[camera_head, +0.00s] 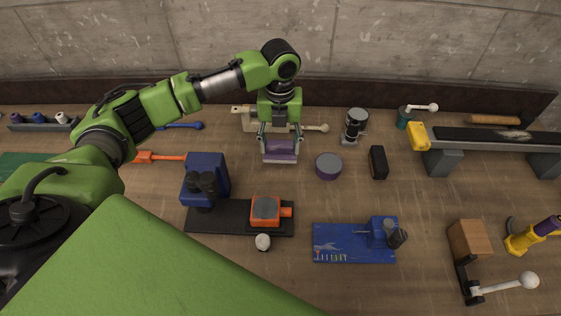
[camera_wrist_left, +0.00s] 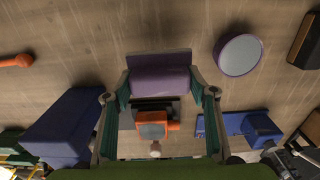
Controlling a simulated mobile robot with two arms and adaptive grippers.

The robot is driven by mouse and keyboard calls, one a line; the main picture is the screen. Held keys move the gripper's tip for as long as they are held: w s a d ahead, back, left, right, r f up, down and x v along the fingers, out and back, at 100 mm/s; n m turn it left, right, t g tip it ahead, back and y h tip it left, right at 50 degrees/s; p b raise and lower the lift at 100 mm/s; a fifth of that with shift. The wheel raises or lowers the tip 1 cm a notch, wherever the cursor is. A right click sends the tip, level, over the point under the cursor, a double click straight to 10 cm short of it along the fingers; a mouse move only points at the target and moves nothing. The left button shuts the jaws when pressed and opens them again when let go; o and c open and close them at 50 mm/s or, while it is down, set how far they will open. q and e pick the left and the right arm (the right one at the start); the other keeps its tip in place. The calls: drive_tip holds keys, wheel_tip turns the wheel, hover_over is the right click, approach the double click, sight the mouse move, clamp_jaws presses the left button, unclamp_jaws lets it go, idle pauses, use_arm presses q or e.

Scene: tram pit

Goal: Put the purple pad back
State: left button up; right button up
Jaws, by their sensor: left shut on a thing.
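The purple pad (camera_head: 281,149), a block with a purple face and a paler grey edge, is between the fingers of my left gripper (camera_head: 280,143) in the head view. The gripper is shut on it. In the left wrist view the pad (camera_wrist_left: 160,81) spans the gap between the two fingertips, above the wooden bench top. Its exact height over the bench is hard to tell. My right gripper is not in view.
A blue block (camera_head: 205,175) and an orange vice-like part (camera_head: 265,210) stand nearer. A beige lever-handled part (camera_head: 243,115) is behind it. Bare bench lies between them.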

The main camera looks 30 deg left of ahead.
use_arm(q)
drive_tip(key=shift+f, duration=0.95)
wheel_tip(320, 180, down, 4)
drive_tip(key=p, duration=0.2)
drive_tip(key=shift+p, duration=0.3)
drive_tip(key=shift+f, duration=0.3)
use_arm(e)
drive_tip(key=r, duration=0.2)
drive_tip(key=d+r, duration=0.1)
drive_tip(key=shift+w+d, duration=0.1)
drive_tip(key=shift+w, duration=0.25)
use_arm(q)
drive_tip(key=shift+f, duration=0.2)
drive_tip(key=o, duration=1.1)
drive_tip(key=shift+c, duration=0.2)
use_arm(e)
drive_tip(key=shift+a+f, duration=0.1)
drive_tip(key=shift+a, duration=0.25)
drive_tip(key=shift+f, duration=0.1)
